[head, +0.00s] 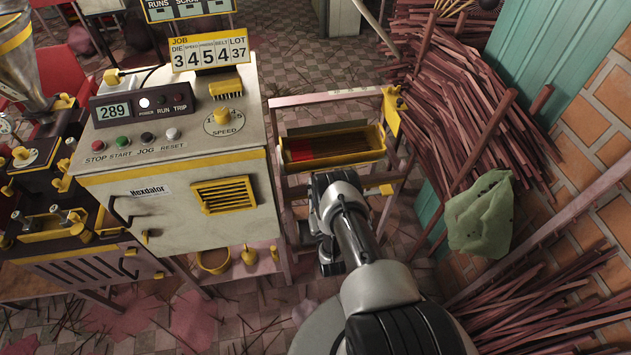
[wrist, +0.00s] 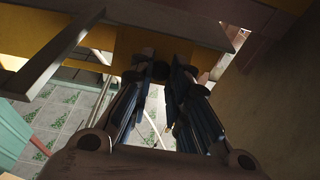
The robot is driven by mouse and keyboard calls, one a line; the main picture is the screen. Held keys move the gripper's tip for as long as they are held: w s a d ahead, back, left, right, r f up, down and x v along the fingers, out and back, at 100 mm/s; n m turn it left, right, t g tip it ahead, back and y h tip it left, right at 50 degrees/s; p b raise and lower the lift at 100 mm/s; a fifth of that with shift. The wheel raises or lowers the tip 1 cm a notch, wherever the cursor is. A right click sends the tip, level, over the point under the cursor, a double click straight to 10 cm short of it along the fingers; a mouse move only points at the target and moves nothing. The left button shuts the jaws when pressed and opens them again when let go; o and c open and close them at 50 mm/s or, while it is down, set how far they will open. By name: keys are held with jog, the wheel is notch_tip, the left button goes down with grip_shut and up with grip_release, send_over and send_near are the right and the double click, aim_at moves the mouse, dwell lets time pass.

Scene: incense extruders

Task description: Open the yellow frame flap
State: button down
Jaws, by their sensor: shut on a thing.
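A yellow panel (wrist: 205,62), which looks like the frame flap, lies across the upper part of the wrist view, under grey frame bars. My gripper (wrist: 160,76) is shut on a small dark part, apparently the flap's knob, at the panel's lower edge. In the head view my gripper is largely hidden by my own wrist, below the yellow trough (head: 300,157) in the pale frame (head: 318,97). A yellow piece (head: 387,190) shows on the frame's right side. I cannot tell how far the flap stands open.
A control cabinet (head: 160,220) stands close on the left. Bundles of reddish sticks (head: 465,110) and a green bag (head: 481,215) are on the right. The trough holds red and brown sticks. The tiled floor (head: 250,325) has scattered sticks.

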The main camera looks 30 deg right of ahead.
jog(key=shift+f+t+p, duration=0.35)
jog(key=shift+t+p, duration=0.35)
jog(key=shift+p, duration=0.15)
jog(key=shift+f, duration=0.1)
jog(key=c, duration=1.5)
grip_release()
jog(key=shift+o, duration=0.2)
